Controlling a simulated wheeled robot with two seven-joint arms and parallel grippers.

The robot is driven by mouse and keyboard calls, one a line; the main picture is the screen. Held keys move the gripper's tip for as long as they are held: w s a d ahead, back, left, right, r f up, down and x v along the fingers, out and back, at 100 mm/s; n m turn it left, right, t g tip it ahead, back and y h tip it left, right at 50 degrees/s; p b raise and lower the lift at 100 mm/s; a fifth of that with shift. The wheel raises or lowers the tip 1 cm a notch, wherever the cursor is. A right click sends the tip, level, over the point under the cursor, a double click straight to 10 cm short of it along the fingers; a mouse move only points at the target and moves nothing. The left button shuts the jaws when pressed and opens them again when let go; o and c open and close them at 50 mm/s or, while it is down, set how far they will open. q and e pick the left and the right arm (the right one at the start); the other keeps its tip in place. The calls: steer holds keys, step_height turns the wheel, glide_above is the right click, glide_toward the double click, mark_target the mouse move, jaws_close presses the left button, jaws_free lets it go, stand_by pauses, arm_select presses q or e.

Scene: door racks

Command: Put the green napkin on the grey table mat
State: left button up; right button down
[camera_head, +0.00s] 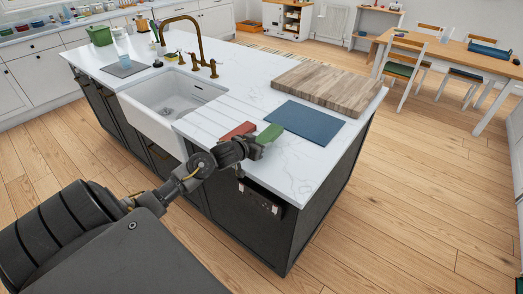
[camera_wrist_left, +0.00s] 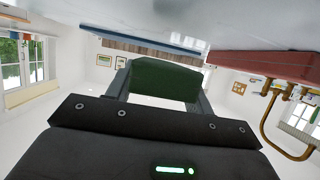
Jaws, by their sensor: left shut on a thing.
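The green napkin (camera_head: 271,134) is between the fingers of my left gripper (camera_head: 258,144), at the island's front edge. In the left wrist view the green napkin (camera_wrist_left: 165,80) sits between both fingers of the left gripper (camera_wrist_left: 163,90), which is shut on it. The grey table mat (camera_head: 124,69) lies flat on the worktop left of the sink, far from the gripper. Its surface looks mostly bare. My right gripper is in neither view.
A red folded thing (camera_head: 238,131) lies just left of the napkin. A blue mat (camera_head: 304,122) and a wooden board (camera_head: 330,87) lie to the right. The sink (camera_head: 170,103) and brass tap (camera_head: 198,45) stand between gripper and grey mat. A green basket (camera_head: 100,36) stands behind.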

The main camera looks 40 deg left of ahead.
arm_select(q)
steer(key=shift+w+d+f, duration=0.1)
steer(key=shift+d+f, duration=0.15)
steer(key=shift+f, duration=0.05)
step_height(320, 180, down, 2)
steer(key=shift+w+d+f+p, duration=0.1)
steer(key=shift+f+p, duration=0.1)
steer(key=shift+p, duration=0.9)
steer(key=shift+f, duration=0.3)
steer(key=shift+f, duration=0.2)
steer(key=o, duration=1)
steer(key=shift+c, duration=0.2)
